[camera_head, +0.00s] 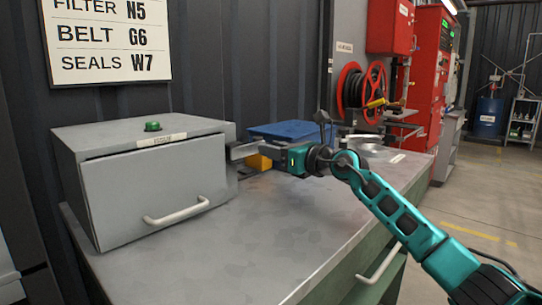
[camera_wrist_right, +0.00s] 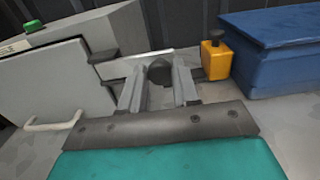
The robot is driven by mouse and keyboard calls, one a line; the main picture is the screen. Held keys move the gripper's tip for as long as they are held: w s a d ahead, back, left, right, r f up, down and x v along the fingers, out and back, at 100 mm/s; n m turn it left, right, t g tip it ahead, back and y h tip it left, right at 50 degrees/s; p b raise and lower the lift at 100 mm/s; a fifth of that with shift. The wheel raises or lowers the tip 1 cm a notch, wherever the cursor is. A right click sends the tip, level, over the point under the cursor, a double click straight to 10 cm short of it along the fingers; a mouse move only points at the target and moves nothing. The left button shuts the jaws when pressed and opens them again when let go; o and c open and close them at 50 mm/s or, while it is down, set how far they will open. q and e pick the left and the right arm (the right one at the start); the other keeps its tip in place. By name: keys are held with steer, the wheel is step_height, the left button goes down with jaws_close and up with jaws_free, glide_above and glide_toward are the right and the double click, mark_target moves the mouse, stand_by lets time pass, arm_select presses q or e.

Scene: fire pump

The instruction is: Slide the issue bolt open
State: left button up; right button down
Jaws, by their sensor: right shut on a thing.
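A grey metal box (camera_head: 150,180) stands on the workbench, with a label along its top front edge, a green button (camera_head: 152,126) on top and a pale handle on its front. My right gripper (camera_head: 243,151) reaches in from the right to the box's right side. In the right wrist view, my right gripper (camera_wrist_right: 160,82) has its two fingers on either side of a dark round knob (camera_wrist_right: 160,72), shut on it. The knob appears to belong to the bolt, whose pale bar (camera_wrist_right: 125,65) runs beside the box; the fingers partly hide it. My left gripper is not in view.
A yellow-orange block (camera_wrist_right: 215,60) with a black knob stands close to the right finger. A blue case (camera_wrist_right: 270,50) lies behind it. The metal workbench (camera_head: 260,235) is clear in front. A red hose reel (camera_head: 360,90) hangs behind.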

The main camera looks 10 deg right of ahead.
steer(key=shift+w+d, duration=0.1)
steer(key=shift+d, duration=0.2)
steer(key=c, duration=0.8)
jaws_free()
steer(key=p+v, duration=0.2)
steer(key=v, duration=1.1)
steer(key=shift+a, duration=0.1)
